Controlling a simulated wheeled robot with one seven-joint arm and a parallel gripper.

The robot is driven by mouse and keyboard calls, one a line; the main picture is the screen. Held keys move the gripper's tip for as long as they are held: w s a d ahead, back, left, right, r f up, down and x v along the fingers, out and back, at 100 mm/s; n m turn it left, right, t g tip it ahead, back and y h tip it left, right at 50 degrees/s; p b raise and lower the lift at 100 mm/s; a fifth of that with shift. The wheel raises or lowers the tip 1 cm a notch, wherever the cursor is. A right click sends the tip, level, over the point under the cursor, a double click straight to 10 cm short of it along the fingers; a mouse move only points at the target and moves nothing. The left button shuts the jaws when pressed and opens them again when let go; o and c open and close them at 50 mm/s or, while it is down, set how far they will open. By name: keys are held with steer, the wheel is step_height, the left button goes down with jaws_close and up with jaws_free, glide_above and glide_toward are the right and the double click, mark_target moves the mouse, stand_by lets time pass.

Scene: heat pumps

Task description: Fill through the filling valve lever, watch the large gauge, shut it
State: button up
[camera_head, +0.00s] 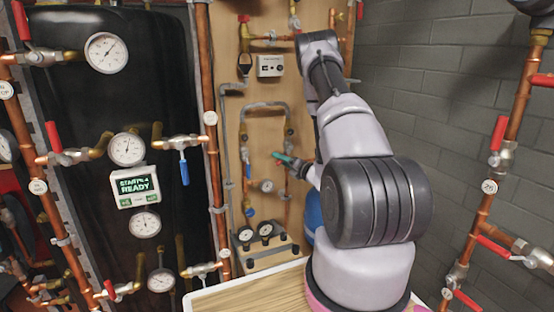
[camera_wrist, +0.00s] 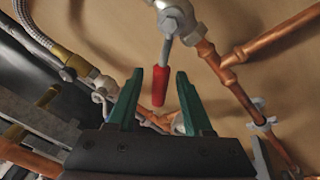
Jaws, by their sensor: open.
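My gripper (camera_head: 281,158) is at the wooden board, in front of the copper pipe loop. In the wrist view its two teal fingers (camera_wrist: 160,92) are open. A lever with a red sleeve (camera_wrist: 160,86) hangs down from a metal valve (camera_wrist: 178,20) and shows between the fingertips, with a gap on both sides. No label shows that it is the filling valve lever. I cannot make out this lever in the head view. Two dark-rimmed gauges (camera_head: 266,229) stand low on the board. The biggest-looking gauge (camera_head: 106,52) is on the black tank; its reading is too small to tell.
A copper pipe (camera_wrist: 235,92) runs close right of the fingers, and a braided hose (camera_wrist: 38,28) is at upper left. A display reading "READY" (camera_head: 135,187) and a blue lever (camera_head: 184,172) are left of the board. A brick wall (camera_head: 430,100) and a copper pipe with red levers (camera_head: 488,187) are right.

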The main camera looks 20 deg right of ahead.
steer(key=shift+x, duration=1.35)
jaws_close()
stand_by(0.4)
